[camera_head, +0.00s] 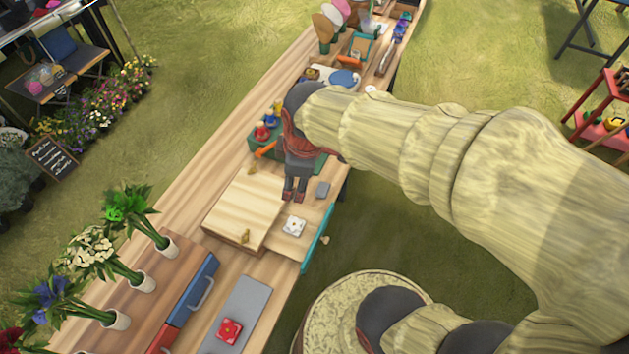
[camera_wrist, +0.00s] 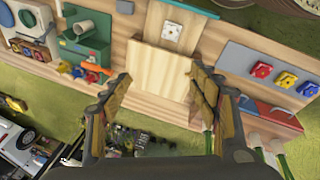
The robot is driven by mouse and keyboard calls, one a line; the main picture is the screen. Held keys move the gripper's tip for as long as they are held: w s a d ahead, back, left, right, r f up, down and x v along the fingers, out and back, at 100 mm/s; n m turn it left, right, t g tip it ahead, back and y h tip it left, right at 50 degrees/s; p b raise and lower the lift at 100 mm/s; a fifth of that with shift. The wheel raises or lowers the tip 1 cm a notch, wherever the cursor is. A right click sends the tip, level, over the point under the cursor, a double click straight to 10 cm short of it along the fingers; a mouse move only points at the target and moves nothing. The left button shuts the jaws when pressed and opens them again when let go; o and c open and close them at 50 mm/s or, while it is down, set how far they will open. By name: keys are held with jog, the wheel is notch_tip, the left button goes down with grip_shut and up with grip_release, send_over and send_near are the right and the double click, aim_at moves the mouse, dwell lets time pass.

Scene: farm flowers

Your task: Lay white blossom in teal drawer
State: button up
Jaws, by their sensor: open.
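The white blossom (camera_head: 294,226) is a small white square piece with a flower shape on it. It lies flat on the pale wooden floor behind the teal front of the drawer (camera_head: 317,240), beside the wooden box (camera_head: 240,208). In the wrist view the blossom (camera_wrist: 172,38) lies near the top, just below the teal edge (camera_wrist: 192,8). My gripper (camera_head: 294,196) is open and empty, pointing down near the box's right edge, a little beyond the blossom. In the wrist view its fingers (camera_wrist: 163,88) frame the box, apart from the blossom.
A grey pad (camera_wrist: 248,65) holds red, yellow and blue flower pieces. A blue-fronted drawer (camera_head: 197,287) and potted flowers (camera_head: 120,320) stand at lower left. A green box (camera_head: 262,138) with an orange part (camera_head: 266,150) is beyond my gripper. The wooden box's top is mostly clear.

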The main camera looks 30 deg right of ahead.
jog(key=s+r+m+t, duration=0.2)
jog(key=s+r+m, duration=0.6)
jog(key=m, duration=0.2)
jog(key=shift+s+r+m, duration=0.3)
jog(key=shift+s+m, duration=0.1)
notch_tip(320, 180, down, 6)
jog(key=b, duration=0.6)
jog(key=shift+f, duration=0.2)
jog(key=shift+c, duration=0.3)
